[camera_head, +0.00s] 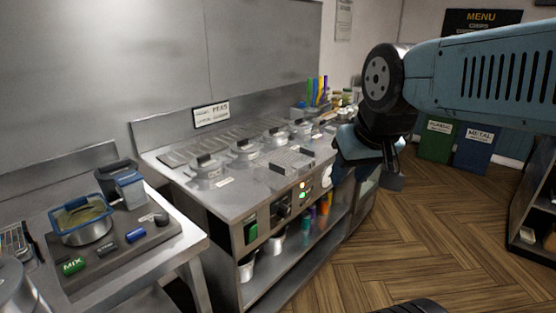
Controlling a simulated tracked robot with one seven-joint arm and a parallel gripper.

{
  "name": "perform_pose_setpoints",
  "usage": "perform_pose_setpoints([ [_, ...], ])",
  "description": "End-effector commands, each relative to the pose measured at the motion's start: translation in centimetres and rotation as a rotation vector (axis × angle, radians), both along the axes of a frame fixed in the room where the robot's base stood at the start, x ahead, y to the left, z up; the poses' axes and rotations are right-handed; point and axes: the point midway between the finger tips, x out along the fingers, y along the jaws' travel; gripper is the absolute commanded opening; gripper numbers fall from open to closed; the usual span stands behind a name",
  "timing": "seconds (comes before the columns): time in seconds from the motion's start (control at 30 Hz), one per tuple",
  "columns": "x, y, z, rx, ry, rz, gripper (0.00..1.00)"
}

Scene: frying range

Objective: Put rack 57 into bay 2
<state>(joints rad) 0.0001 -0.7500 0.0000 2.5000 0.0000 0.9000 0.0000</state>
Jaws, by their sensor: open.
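My gripper (370,178) hangs from the blue arm at the right, in front of the range's right end. Its jaws are apart and nothing shows between them. The steel range (205,190) stands in the middle, with several lidded pots and slotted bays (290,160) in its top. I cannot read which of these is bay 2. A wire rack (14,241) stands at the left edge, partly cut off by the frame. No number 57 is legible on it, so I cannot tell whether it is rack 57.
A left counter (190,245) holds a blue-rimmed pan (84,222), a grey-blue container (128,188) and a green MIX item (73,266) on a dark board. A PEAS sign (211,114) stands behind the range. Green (436,141) and blue (475,148) bins stand at the back right.

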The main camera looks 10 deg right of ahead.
Motion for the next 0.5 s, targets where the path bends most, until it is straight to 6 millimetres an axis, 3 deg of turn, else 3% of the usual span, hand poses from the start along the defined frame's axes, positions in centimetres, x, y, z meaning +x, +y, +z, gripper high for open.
perform_pose_setpoints([
  [0.27, 0.5, -0.2, 0.0, -0.007, -0.007, -0.002, 0.40],
  [0.37, 2.2, -1.2, -0.1, -0.031, -0.032, -0.008, 0.40],
  [0.5, 6.7, -3.0, -0.6, -0.093, -0.105, -0.015, 0.40],
])
